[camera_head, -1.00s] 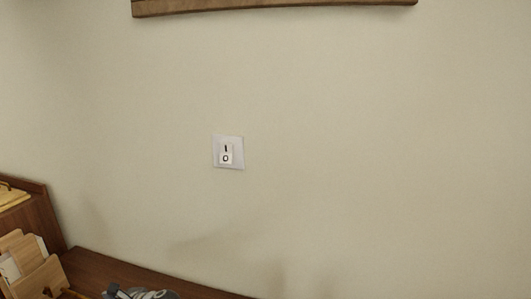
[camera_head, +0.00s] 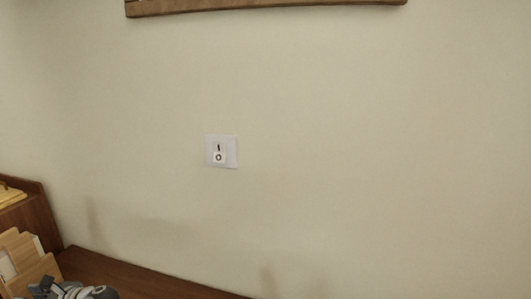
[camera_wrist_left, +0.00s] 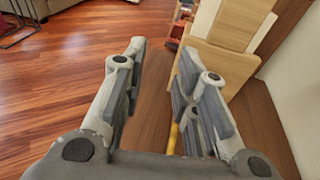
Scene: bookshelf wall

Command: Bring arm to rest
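My left gripper (camera_wrist_left: 168,75) is open in the left wrist view. Its two grey fingers stand apart with nothing held between them. In the head view, part of a grey gripper (camera_head: 75,291), most likely the left, shows at the bottom left edge, above the brown wooden surface. Most of that arm is out of the picture. My right gripper is not in view.
A light wooden organizer (camera_head: 30,270) stands close to the left gripper; it also shows in the left wrist view (camera_wrist_left: 222,50). Reddish wood floor (camera_wrist_left: 60,80) lies left.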

